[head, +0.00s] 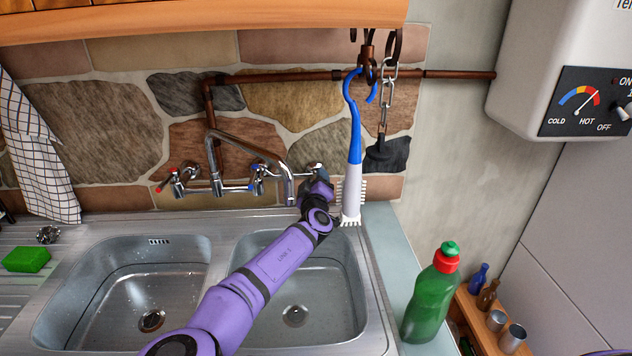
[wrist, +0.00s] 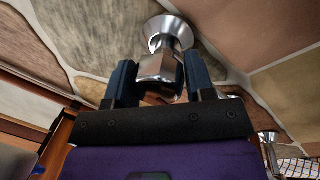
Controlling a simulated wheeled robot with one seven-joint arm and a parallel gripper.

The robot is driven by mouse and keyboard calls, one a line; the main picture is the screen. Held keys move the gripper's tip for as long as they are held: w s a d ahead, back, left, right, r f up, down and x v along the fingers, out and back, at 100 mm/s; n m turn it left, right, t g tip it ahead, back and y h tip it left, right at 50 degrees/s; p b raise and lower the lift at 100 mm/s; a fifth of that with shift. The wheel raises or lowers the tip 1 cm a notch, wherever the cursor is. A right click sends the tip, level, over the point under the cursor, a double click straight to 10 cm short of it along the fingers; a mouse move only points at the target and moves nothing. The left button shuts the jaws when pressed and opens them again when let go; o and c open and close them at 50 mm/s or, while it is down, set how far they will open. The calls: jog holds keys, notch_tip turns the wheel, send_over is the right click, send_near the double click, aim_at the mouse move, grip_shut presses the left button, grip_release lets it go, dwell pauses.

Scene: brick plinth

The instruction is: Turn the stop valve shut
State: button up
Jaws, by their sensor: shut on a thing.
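The stop valve (wrist: 160,72) is a shiny metal fitting on a round wall flange (wrist: 169,27) in the wrist view. My gripper (wrist: 159,64) has one dark blue finger on each side of the valve's blocky metal end and is shut on it. In the head view the valve (head: 315,169) shows only in part at the stone wall, right of the mixer tap. My gripper (head: 317,188) hides the rest of it there. How far the valve is turned cannot be told.
The mixer tap (head: 217,186) stands close to the left. A blue and white brush (head: 354,150) hangs just to the right, below the copper pipe (head: 275,77). A green bottle (head: 433,297) stands on the right-hand ledge. The double sink (head: 128,292) lies below my arm.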

jog(key=shift+n, duration=0.6)
jog(key=o, duration=0.9)
jog(key=shift+s, duration=0.1)
jog(key=s+f, duration=0.1)
jog(key=s, duration=0.9)
jog(key=shift+s+a+f, duration=0.15)
jog(key=shift+s+a, duration=0.1)
jog(key=shift+a, duration=0.2)
